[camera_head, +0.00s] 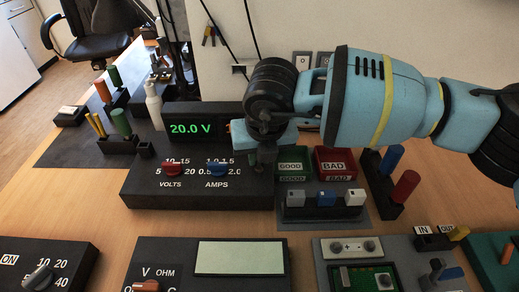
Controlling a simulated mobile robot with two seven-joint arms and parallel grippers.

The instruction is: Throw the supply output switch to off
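The power supply (140,190) is a black box on the table with a green display (190,129) reading 20.0 V. A red VOLTS knob (172,169) and a blue AMPS knob (216,170) sit on its sloped front. My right arm comes in from the right, and my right gripper (264,160) points down at the right end of the supply panel. It covers that part of the panel, so I cannot see the output switch or its position. The fingers are dark and overlap, so their opening is unclear. My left gripper is not in view.
Green GOOD (292,163) and red BAD (336,163) bins stand right of the supply, behind a grey stand (325,215) with small blocks. A meter (205,265) and a black box with an ON label (40,265) are in front. Bare table lies between.

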